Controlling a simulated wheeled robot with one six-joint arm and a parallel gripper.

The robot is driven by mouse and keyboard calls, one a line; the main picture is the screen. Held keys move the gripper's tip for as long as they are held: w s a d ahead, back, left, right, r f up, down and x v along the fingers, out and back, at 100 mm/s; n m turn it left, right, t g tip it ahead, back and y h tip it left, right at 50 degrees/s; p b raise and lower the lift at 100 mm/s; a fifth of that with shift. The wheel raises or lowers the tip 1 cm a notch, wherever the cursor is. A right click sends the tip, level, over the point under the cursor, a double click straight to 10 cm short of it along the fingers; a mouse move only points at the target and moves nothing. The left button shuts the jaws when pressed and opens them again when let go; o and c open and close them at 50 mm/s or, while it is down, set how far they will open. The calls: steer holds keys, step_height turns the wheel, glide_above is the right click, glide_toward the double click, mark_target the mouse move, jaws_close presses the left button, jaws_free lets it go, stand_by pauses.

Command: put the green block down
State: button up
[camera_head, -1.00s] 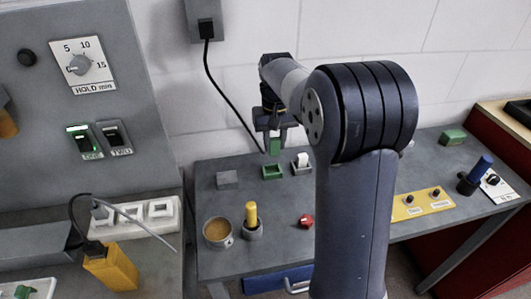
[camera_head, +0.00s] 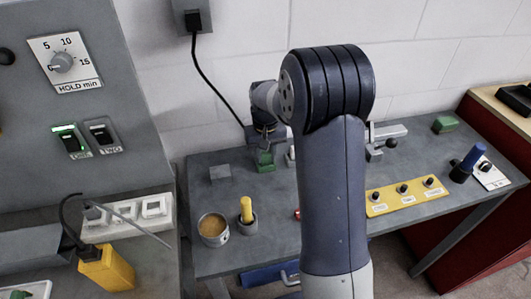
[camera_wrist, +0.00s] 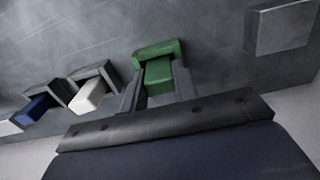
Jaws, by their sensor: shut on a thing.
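My gripper (camera_wrist: 157,84) is shut on the green block (camera_wrist: 159,72) in the wrist view, with one finger on each side of it. The block is at the green-rimmed holder (camera_wrist: 158,48), whose far wall shows just beyond it. Whether the block touches the holder's floor cannot be told. In the head view my gripper (camera_head: 264,148) is low over the bench, right at the green holder (camera_head: 265,167). The block itself is hard to tell from the holder there.
A white block (camera_wrist: 88,95) and a blue block (camera_wrist: 36,107) sit in dark holders beside the green one. A plain grey block (camera_wrist: 283,27) lies on the other side. A yellow peg (camera_head: 246,208) and a round cup (camera_head: 213,230) stand nearer on the bench (camera_head: 300,222).

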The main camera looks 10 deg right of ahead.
steer(key=shift+f, duration=0.15)
steer(key=o, duration=0.9)
step_height(320, 180, up, 12)
steer(key=shift+r+b, duration=0.2)
steer(key=shift+b, duration=0.1)
